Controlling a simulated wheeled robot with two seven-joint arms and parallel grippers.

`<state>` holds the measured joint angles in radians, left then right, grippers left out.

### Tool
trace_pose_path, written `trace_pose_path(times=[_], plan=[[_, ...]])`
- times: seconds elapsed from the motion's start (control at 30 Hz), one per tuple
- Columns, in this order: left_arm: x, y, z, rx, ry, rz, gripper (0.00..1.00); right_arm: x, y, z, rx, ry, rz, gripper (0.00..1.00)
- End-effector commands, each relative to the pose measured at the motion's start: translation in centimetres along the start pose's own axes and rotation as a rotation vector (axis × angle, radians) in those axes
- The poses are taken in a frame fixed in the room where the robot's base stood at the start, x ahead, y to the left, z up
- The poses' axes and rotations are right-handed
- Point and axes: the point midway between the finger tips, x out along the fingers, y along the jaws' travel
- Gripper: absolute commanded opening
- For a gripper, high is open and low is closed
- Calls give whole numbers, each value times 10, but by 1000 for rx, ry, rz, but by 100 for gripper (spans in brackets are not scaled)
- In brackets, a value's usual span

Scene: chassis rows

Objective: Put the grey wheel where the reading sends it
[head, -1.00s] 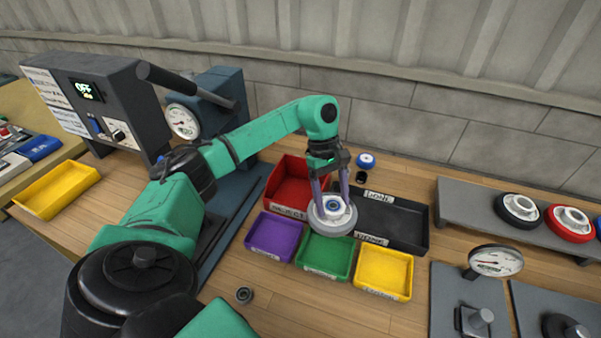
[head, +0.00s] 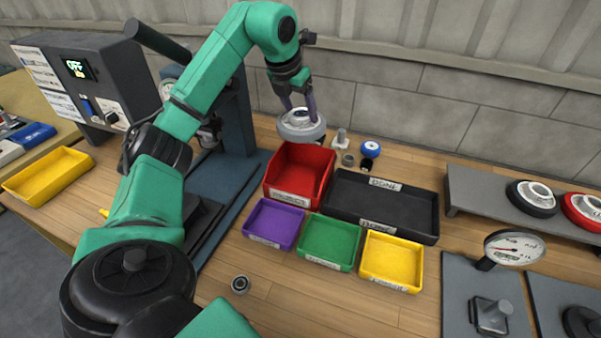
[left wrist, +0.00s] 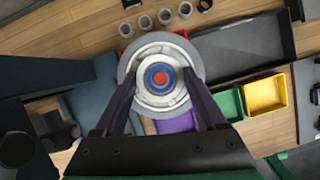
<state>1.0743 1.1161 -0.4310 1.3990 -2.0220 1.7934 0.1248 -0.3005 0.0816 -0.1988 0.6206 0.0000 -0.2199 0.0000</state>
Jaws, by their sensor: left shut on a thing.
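The grey wheel (head: 301,126) is held in my left gripper (head: 297,108), up in the air over the back of the red bin (head: 312,168). In the left wrist view the wheel (left wrist: 138,70) sits between the two fingers and shows a red and blue hub centre. It hides much of the bin there. A dial gauge (head: 515,247) stands at the right; its numbers are too small to read. The black tray (head: 400,205), labelled DONE, is right of the red bin. Purple (head: 272,226), green (head: 329,243) and yellow (head: 391,263) bins stand in front.
A blue-hubbed part (head: 370,149) and several small metal pieces stand behind the black tray. A grey shelf (head: 462,190) at right carries black and red wheels. A control box (head: 80,80) reads OFF at left. A small ring (head: 240,285) lies on the front wood.

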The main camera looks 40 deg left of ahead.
Motion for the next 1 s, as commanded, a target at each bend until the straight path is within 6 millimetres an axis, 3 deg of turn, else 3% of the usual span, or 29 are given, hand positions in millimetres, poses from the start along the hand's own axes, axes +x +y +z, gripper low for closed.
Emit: trace_pose_path(times=[0.17,0.4,0.6,0.9,1.0], plan=[[24,3,-10,-25,5,12,0,6,0,0,0,1,0,67],[92,2,-39,-22,8,10,0,9,-1,0,-1,1,-2,67],[136,2,-57,-22,4,8,0,5,-2,-1,-1,1,-3,67],[178,1,-74,-22,2,7,0,-1,-2,-1,-1,1,-3,67],[183,2,-76,-21,0,8,0,-1,-2,-1,-1,1,-3,67]])
